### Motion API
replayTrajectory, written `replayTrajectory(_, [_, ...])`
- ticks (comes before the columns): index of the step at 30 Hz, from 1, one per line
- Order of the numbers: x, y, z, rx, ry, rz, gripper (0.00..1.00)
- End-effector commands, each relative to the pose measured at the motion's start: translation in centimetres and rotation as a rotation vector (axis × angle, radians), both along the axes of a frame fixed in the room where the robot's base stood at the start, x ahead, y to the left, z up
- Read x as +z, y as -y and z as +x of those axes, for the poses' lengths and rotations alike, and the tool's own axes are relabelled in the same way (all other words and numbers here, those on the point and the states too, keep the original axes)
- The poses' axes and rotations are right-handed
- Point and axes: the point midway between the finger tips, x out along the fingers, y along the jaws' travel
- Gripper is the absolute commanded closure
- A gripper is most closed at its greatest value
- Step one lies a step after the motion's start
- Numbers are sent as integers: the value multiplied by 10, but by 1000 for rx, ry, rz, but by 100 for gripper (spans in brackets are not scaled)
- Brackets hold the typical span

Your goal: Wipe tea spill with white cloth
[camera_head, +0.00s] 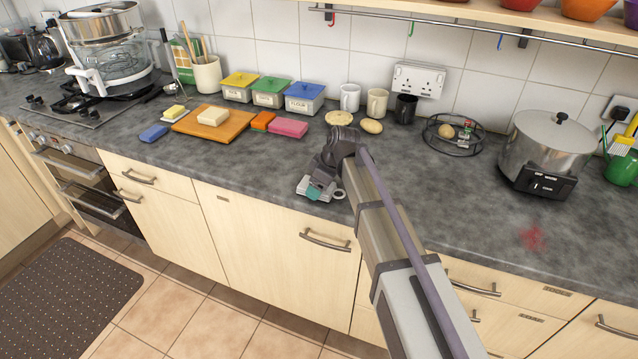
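My gripper (318,190) is low over the front edge of the counter, left of centre. A small teal patch (314,192) shows at its fingers. I cannot tell whether this is a held thing or part of the gripper, nor whether the fingers are open or shut. A reddish stain (533,238) lies on the grey countertop (450,215) at the right, well apart from my gripper. It is the only spill I can make out. I cannot make out a white cloth.
A steel cooker (546,150) and a black wire rack (453,134) stand behind the stain. Mugs (377,102) stand by the wall. The counter around the stain is clear.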

Motion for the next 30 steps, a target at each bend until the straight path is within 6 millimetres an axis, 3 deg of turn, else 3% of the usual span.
replayTrajectory(12, [58,0,0,0,0,0,49])
replayTrajectory(23, [60,0,0,0,0,0,49])
replayTrajectory(30, [88,0,0,0,0,0,49])
